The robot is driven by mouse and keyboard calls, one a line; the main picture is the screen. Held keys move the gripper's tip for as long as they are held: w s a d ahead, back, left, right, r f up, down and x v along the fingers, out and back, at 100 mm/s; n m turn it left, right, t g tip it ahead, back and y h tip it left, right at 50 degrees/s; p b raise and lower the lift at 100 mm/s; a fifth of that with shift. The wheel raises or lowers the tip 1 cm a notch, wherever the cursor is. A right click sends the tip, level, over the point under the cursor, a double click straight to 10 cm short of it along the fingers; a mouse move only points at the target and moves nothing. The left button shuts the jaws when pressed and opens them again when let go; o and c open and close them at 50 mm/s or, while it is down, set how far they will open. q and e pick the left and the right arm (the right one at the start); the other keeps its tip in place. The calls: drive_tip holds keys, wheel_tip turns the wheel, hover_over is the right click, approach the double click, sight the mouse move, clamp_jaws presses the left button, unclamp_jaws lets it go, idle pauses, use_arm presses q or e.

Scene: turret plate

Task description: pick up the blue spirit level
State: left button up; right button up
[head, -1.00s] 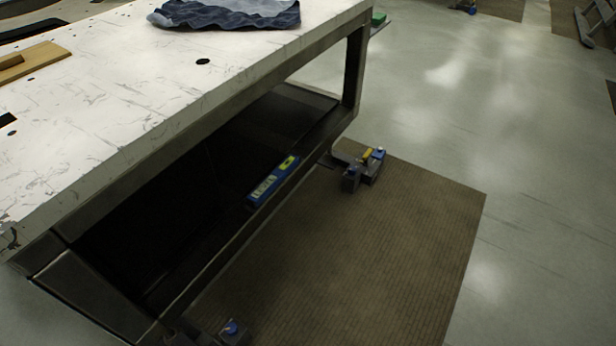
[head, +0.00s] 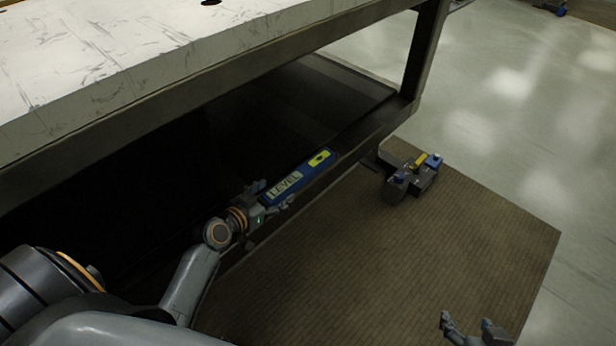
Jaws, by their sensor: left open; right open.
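The blue spirit level (head: 305,174) lies on the dark lower shelf (head: 352,125) of the workbench, near the shelf's front edge. It has a white "LEVEL" label and a yellow-green patch. My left gripper (head: 276,197) is open at the near left end of the level, its fingers close around or just beside that end. I cannot tell whether they touch it. My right gripper (head: 466,328) is open and empty over the mat at the bottom right, well apart from the level.
The white scratched bench top (head: 120,60) overhangs the shelf.

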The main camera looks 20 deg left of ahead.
use_arm(q)
drive_tip(key=b, duration=0.1)
approach(301, 172)
drive_tip(key=shift+w+d+f, duration=0.2)
drive_tip(key=shift+w+f, duration=0.1)
drive_tip(key=shift+w, duration=0.2)
drive_tip(key=shift+w+d+f, duration=0.15)
drive_tip(key=shift+w+f, duration=0.2)
drive_tip(key=shift+w, duration=0.15)
drive_tip(key=x, duration=0.1)
drive_tip(key=b+x, duration=0.1)
drive_tip(key=x, duration=0.1)
drive_tip(key=b+x, duration=0.1)
drive_tip(key=x, duration=0.1)
drive_tip(key=shift+w+a+r, duration=0.1)
drive_tip(key=shift+a, duration=0.15)
drive_tip(key=shift+w, duration=0.2)
drive_tip(key=c, duration=0.7)
drive_tip(key=shift+r, duration=0.1)
clamp_jaws()
use_arm(e)
drive_tip(key=w+a+r+t+y, duration=0.1)
drive_tip(key=w+a+r+t, duration=0.1)
drive_tip(key=r, duration=0.4)
drive_tip(key=w+a+r+t+y, duration=0.1)
drive_tip(key=w+a+r+t, duration=0.1)
drive_tip(key=w+r+t, duration=0.3)
drive_tip(key=shift+r+n+t+y, duration=0.3)
drive_tip(key=shift+r+t, duration=0.55)
drive_tip(key=shift+t, duration=0.05)
